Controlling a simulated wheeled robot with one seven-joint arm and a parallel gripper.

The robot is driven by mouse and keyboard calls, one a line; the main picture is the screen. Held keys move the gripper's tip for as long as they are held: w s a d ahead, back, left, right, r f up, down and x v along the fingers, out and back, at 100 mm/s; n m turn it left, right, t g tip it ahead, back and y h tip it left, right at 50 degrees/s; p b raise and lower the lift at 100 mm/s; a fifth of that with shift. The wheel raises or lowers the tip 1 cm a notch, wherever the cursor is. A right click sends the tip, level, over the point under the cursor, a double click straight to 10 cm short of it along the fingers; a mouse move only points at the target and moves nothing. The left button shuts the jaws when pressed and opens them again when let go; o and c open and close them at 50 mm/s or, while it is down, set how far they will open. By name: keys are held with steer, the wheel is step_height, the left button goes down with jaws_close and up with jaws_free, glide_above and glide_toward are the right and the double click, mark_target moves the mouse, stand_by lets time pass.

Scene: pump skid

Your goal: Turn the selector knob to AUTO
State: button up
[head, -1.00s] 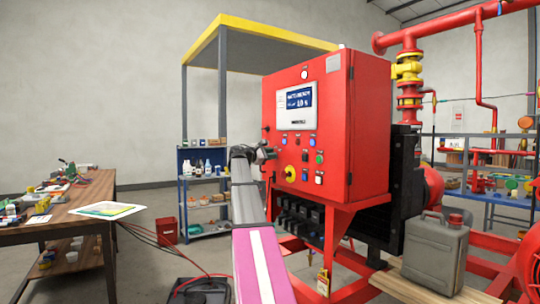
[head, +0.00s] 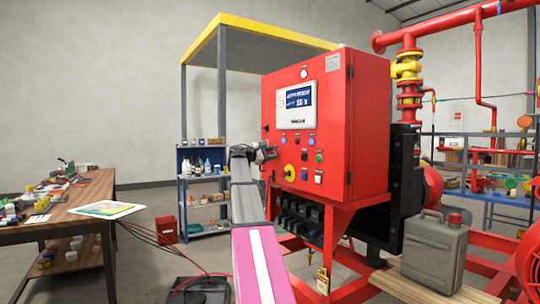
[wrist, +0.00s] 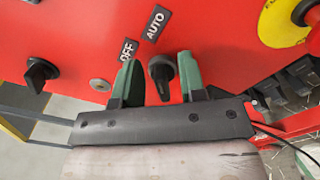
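The selector knob (wrist: 162,75) is black and sits on the red panel in the wrist view. Its label plates OFF (wrist: 127,50) and AUTO (wrist: 156,23) lie just above it, AUTO up and to the right of OFF. The knob's bar stands nearly upright in this view; which label it points to I cannot tell. My gripper (wrist: 158,80) has its two green fingers apart, one on each side of the knob, with narrow gaps showing. In the head view my gripper (head: 268,154) is at the left part of the red cabinet (head: 325,130) and hides the knob.
A second black knob (wrist: 40,75) is to the left in the wrist view. A red stop button on a yellow plate (wrist: 287,22) is at the upper right. The cabinet's display (head: 298,104) is above my gripper. A workbench (head: 75,205) stands at the left.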

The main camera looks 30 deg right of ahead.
steer(key=shift+a, duration=0.15)
steer(key=a, duration=1)
steer(key=shift+s+a, duration=0.2)
steer(key=shift+a, duration=0.1)
steer(key=s+a+f+m+t+y, duration=0.1)
steer(key=s+a+f+y, duration=0.3)
steer(key=f, duration=0.9)
steer(key=a+f+y, duration=0.2)
steer(key=a+f, duration=0.3)
steer(key=f, duration=0.8)
steer(key=s+a+f+m+t+y, duration=0.1)
steer(key=s+a+f+y, duration=0.3)
steer(key=f, duration=1)
steer(key=s+a+f+m+g+y, duration=0.1)
steer(key=s+a+f+m+y, duration=0.2)
steer(key=s+a+f, duration=0.7)
steer(key=s+a+f+m+g+y, duration=0.1)
steer(key=s+a+f+m+y, duration=0.2)
steer(key=s+a+f, duration=0.7)
step_height(320, 180, down, 5)
steer(key=shift+s+a+f+g+y, duration=0.25)
steer(key=shift+a+y, duration=0.25)
steer(key=shift+y, duration=0.5)
